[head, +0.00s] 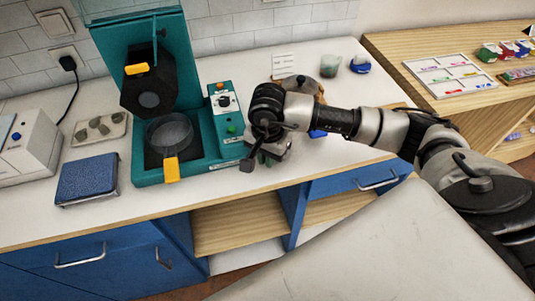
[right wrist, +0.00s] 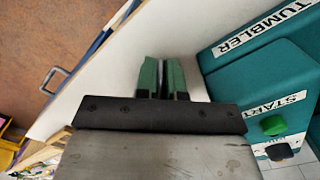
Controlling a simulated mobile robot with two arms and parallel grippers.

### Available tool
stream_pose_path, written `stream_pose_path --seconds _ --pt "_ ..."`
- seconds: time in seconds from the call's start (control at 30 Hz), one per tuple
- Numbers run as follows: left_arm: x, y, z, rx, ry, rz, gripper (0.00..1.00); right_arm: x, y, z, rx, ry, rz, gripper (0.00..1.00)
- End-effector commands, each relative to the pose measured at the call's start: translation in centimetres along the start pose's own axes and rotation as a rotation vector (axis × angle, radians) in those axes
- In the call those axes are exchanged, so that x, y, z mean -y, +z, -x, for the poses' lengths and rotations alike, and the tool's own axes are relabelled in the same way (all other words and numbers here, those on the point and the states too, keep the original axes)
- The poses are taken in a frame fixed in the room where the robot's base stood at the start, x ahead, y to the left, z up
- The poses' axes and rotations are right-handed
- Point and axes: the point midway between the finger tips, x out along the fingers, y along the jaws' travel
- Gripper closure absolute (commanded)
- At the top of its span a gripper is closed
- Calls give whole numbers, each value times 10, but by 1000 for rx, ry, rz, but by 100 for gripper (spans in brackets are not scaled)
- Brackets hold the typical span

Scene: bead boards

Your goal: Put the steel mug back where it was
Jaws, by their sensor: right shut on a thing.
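My right gripper (head: 268,157) is over the counter, just right of the teal tumbler machine's control panel. In the right wrist view its two green-padded fingers (right wrist: 162,78) are close together with a narrow dark gap between them. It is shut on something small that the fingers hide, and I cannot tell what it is. I cannot make out a steel mug for certain in either view. A grey-green cup (head: 330,65) stands at the back of the counter. A brownish thing (head: 311,84) is partly hidden behind my right arm. My left gripper is not in view.
A blue pad (head: 87,180) and a tray of stones (head: 80,138) lie further left. A blue thing (head: 360,64) is beside the cup. The right counter (head: 365,152) has free room.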

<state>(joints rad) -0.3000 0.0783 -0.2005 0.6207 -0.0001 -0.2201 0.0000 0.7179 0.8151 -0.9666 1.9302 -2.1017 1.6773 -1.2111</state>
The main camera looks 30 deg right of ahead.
Motion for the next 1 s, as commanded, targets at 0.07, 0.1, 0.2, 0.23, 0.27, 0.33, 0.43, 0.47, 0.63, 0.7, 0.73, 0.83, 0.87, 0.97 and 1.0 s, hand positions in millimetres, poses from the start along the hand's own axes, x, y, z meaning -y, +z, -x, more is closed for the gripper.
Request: stream_pose_path --seconds 0.07,0.1,0.2,0.23,0.27,0.33,0.43,0.47,0.63,0.7,0.73,0.83,0.87,0.97,1.0 --pt "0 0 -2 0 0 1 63 0 0 -1 0 -1 0 100" --pt "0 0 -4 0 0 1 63 0 0 -2 0 -1 0 100" --pt "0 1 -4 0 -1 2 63 0 0 -3 0 -1 0 87" --pt "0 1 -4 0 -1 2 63 0 0 -2 0 -1 0 82" --pt "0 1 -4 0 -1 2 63 0 0 -2 0 0 0 77" --pt "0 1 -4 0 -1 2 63 0 0 -2 0 0 0 67" --pt "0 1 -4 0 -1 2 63 0 0 -2 0 0 0 66" --pt "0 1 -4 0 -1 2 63 0 0 -2 0 0 0 66" --pt "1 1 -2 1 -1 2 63 0 0 -1 1 0 0 66" --pt "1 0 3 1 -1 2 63 0 0 3 1 0 -1 66" --pt "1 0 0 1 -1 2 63 1 0 4 0 -2 0 66" --pt "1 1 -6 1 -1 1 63 1 -1 19 -2 -6 0 66" --pt "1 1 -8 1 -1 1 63 1 0 25 -2 -7 0 66" --pt "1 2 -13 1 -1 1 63 1 0 47 -3 -7 1 66" --pt "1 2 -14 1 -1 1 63 1 0 56 -3 -7 0 66"
